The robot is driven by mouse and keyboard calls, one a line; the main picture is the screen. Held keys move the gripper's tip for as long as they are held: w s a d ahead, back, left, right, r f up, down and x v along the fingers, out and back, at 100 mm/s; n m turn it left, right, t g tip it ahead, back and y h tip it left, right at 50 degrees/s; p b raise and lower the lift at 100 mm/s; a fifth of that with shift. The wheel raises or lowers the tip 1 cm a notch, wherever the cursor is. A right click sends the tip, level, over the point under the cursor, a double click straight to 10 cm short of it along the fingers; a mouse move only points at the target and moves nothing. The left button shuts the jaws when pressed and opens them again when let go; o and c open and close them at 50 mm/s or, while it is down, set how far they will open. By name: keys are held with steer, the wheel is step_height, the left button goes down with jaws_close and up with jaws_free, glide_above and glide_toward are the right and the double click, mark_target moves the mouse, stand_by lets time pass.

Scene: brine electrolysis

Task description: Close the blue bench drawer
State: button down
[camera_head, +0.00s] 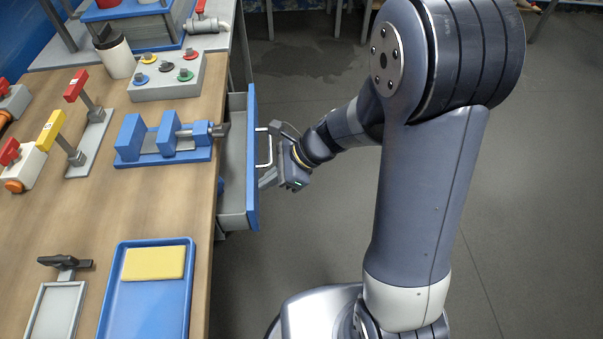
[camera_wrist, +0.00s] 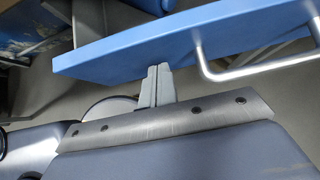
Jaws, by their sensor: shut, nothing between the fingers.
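The blue bench drawer (camera_head: 253,165) stands pulled out from the right side of the wooden bench, with its grey inside showing. Its silver bar handle (camera_head: 266,148) is on the outer face, and it also shows at the right in the wrist view (camera_wrist: 250,72). My gripper (camera_head: 268,180) is shut and empty, just outside the drawer front, near the lower end of the handle. In the wrist view its closed fingers (camera_wrist: 157,85) point at the blue drawer front (camera_wrist: 150,45), to the left of the handle. I cannot tell whether the fingertips touch it.
On the bench (camera_head: 150,215) are a blue vise (camera_head: 165,142), a grey button box (camera_head: 168,78), levers, and a blue tray (camera_head: 148,300) holding a yellow block (camera_head: 153,263). The floor (camera_head: 540,200) to the right is clear.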

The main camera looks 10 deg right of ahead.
glide_above(241, 196)
steer(key=shift+d, duration=0.3)
steer(key=shift+a+r, duration=0.1)
steer(key=shift+a, duration=0.15)
steer(key=shift+r, duration=0.1)
